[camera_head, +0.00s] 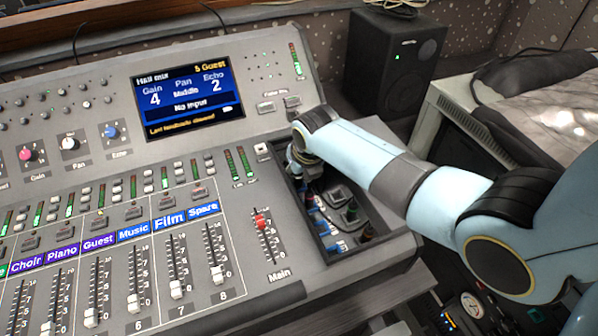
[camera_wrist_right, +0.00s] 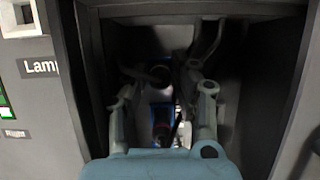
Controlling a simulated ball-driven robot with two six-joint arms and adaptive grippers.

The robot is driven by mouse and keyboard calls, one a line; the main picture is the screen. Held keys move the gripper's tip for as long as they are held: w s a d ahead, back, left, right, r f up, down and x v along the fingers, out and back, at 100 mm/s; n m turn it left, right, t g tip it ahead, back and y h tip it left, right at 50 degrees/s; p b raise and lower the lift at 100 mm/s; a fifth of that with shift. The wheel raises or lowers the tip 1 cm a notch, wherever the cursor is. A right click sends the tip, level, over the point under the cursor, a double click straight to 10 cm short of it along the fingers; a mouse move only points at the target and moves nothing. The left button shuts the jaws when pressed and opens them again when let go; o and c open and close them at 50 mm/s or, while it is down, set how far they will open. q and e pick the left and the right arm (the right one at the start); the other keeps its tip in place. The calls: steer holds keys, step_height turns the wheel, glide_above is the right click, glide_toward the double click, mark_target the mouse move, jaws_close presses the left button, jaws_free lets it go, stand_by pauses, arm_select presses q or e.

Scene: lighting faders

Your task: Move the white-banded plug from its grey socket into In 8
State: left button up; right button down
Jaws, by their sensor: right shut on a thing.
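My right gripper (camera_head: 303,165) reaches down into the recessed plug bay (camera_head: 297,205) at the right of the mixing desk. In the right wrist view its two fingers (camera_wrist_right: 160,78) are closed around a dark plug (camera_wrist_right: 160,73) at the far end of the bay. I cannot make out a white band on it, nor whether it is seated in a socket. Another dark plug with a reddish band (camera_wrist_right: 160,133) shows nearer, between the fingers. In the head view, several plugs and blue-labelled sockets sit lower in the bay; I cannot read In 8. My left gripper is out of view.
The desk screen (camera_head: 188,100) reads "No input". The red Main fader (camera_head: 262,222) and the channel faders lie left of the bay. The bay walls stand close around the right gripper. A black speaker (camera_head: 393,62) stands behind.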

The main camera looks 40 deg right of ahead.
steer(key=shift+s+f, duration=0.15)
steer(key=c, duration=1.3)
jaws_free()
steer(key=shift+c, duration=0.2)
steer(key=o, duration=0.4)
steer(key=shift+c, duration=0.2)
steer(key=shift+w, duration=0.2)
